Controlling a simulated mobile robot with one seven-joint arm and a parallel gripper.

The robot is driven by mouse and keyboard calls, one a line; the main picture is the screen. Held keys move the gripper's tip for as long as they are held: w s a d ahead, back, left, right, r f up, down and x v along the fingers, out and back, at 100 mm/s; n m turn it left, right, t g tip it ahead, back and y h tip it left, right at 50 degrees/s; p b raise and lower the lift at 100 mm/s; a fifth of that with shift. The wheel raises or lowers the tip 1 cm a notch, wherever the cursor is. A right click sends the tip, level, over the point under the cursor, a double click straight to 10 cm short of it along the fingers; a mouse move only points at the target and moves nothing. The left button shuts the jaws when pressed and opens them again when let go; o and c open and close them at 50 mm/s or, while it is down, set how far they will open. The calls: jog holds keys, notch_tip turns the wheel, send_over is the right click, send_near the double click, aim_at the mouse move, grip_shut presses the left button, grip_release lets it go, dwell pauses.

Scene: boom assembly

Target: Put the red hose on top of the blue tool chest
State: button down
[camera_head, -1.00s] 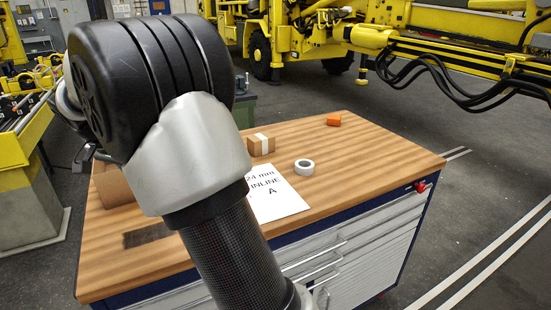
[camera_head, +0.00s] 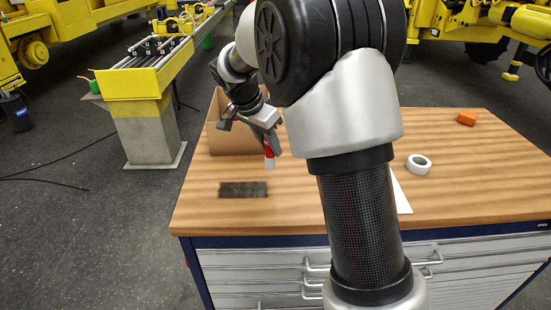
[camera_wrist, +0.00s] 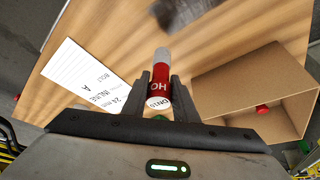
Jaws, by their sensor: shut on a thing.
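The hose hangs pale end down over the left part of the wooden top of the blue-framed tool chest (camera_head: 300,241), which has grey drawers. I cannot tell whether the pale end touches the wood. My arm hides the middle of the chest top in the head view.
An open cardboard box (camera_head: 228,138) stands close behind the gripper; the wrist view shows a red item (camera_wrist: 262,109) inside. A dark mat (camera_head: 243,189), white tape roll (camera_head: 419,164), orange block (camera_head: 467,117) and labelled paper (camera_wrist: 88,80) lie on the top. Bare wood lies around the mat.

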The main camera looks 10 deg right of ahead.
aim_at(267, 154)
jog(key=shift+f, duration=2.55)
jog(key=shift+f, duration=0.2)
jog(key=c, duration=1.4)
grip_release()
jog(key=shift+r, duration=0.1)
